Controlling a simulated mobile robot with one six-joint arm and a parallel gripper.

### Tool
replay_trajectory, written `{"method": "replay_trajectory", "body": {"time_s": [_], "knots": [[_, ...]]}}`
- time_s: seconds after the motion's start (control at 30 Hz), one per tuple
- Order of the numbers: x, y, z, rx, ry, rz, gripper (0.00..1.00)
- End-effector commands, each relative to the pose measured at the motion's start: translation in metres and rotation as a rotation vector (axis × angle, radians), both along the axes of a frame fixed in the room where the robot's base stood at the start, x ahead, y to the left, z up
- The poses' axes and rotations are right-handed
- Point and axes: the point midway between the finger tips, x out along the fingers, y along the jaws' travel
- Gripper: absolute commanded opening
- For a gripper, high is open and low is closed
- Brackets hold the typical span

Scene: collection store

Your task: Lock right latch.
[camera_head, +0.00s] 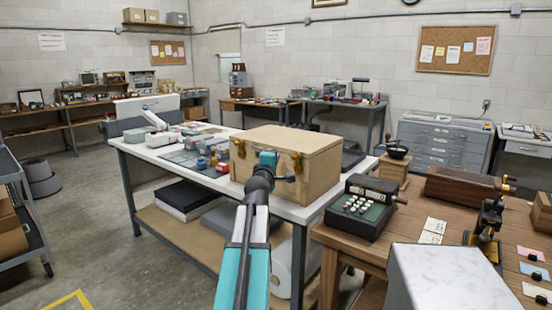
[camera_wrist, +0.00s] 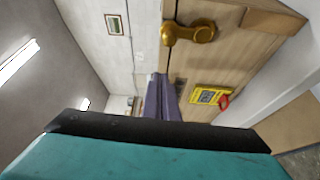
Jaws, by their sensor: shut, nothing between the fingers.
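A light wooden box (camera_head: 290,142) with a lid stands on the white-topped workbench. Its front carries a brass left latch (camera_head: 240,149) and a brass right latch (camera_head: 297,161). My gripper (camera_head: 287,178) is at the box front, just below and left of the right latch; contact cannot be told. In the wrist view, a brass latch (camera_wrist: 190,33) sits on the wood at the top, beyond my shut, empty fingers (camera_wrist: 162,98). My arm hides part of the box front.
Small items and a grey mat (camera_head: 183,158) lie left of the box on the workbench (camera_head: 140,148). At the right, a wooden table (camera_head: 405,222) holds a dark keyed machine (camera_head: 362,206) and a brown case (camera_head: 463,187).

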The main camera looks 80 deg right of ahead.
Motion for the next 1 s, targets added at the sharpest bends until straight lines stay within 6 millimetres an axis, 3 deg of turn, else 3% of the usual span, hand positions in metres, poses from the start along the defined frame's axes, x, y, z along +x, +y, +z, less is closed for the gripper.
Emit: {"method": "replay_trajectory", "body": {"time_s": [0.6,1.0], "knots": [[0.004,0.060,-0.004,0.000,0.000,0.002,0.00],[0.006,0.076,-0.005,0.000,0.000,0.002,0.00]]}}
